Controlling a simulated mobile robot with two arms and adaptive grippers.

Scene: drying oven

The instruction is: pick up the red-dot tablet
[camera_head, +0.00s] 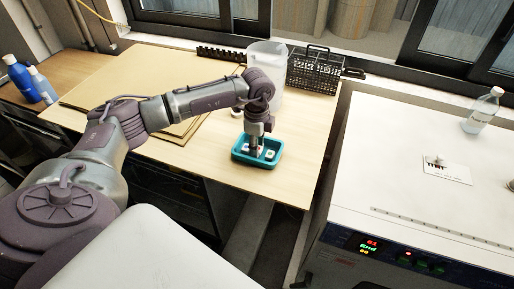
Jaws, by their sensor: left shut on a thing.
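A small teal tray (238,158) with compartments stands near the right end of the wooden table. Small pale tablets lie in it; one with a reddish mark (252,151) shows at my left gripper's tips, and another pale one (270,154) lies in the right part. My left gripper (254,148) points straight down into the left part of the tray. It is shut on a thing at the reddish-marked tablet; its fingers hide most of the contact. My right gripper is out of view.
Behind the tray stand a translucent white container (266,58) and a black wire basket (315,70). Blue and pale bottles (18,78) stand at the far left. The white oven (400,150) with a clear bottle (483,110) on top is to the right, across a gap.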

